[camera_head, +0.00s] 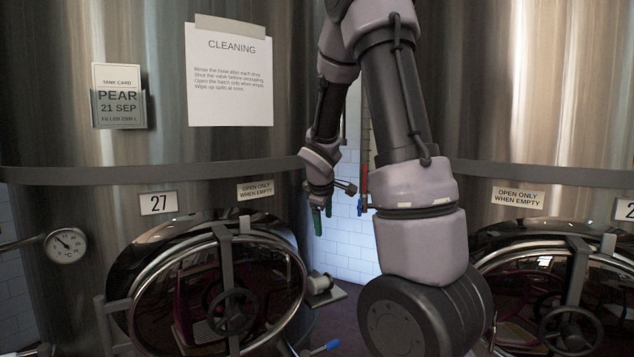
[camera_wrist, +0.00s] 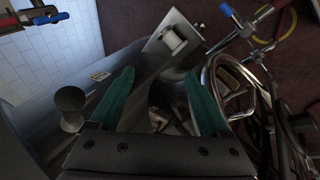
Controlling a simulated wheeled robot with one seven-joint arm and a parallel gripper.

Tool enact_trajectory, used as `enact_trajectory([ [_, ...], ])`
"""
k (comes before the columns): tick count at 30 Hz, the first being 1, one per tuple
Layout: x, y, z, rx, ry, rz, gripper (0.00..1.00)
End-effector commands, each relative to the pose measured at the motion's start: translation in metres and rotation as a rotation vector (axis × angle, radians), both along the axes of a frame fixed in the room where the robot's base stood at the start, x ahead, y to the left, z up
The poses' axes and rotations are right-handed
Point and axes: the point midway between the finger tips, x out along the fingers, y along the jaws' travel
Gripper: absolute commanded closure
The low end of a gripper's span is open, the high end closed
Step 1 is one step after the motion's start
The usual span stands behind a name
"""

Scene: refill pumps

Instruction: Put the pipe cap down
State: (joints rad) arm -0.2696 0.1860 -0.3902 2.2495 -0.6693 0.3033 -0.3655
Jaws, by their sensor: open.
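A short, pale metal cylinder, which looks like the pipe cap (camera_head: 318,283), sits on a small bracket plate (camera_head: 332,297) at the right side of the left tank. The cap also shows in the wrist view (camera_wrist: 173,41), beyond my fingertips, with the plate (camera_wrist: 157,49) under it. My gripper (camera_head: 322,221) hangs above the bracket in the head view. Its green fingers are apart, with nothing between them in the wrist view (camera_wrist: 160,84). The cap and the fingers are apart.
The left tank's round hatch (camera_head: 212,290) and handwheel (camera_head: 232,311) stand left of the bracket. A red-handled valve (camera_head: 364,180) is right of my gripper. A grey knob (camera_wrist: 70,104) is close to the left finger. A blue-handled valve (camera_wrist: 228,11) is beyond the bracket.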

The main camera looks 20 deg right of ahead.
Motion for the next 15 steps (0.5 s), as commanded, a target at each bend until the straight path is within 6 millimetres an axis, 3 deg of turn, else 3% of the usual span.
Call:
enact_trajectory([
  [1, -0.015, 0.004, 0.024, 0.073, -0.04, -0.084, 0.2],
  [6, -0.072, 0.026, 0.08, 0.316, -0.122, -0.348, 0.2],
  [15, -0.185, 0.086, 0.152, 0.736, -0.186, -0.694, 0.2],
])
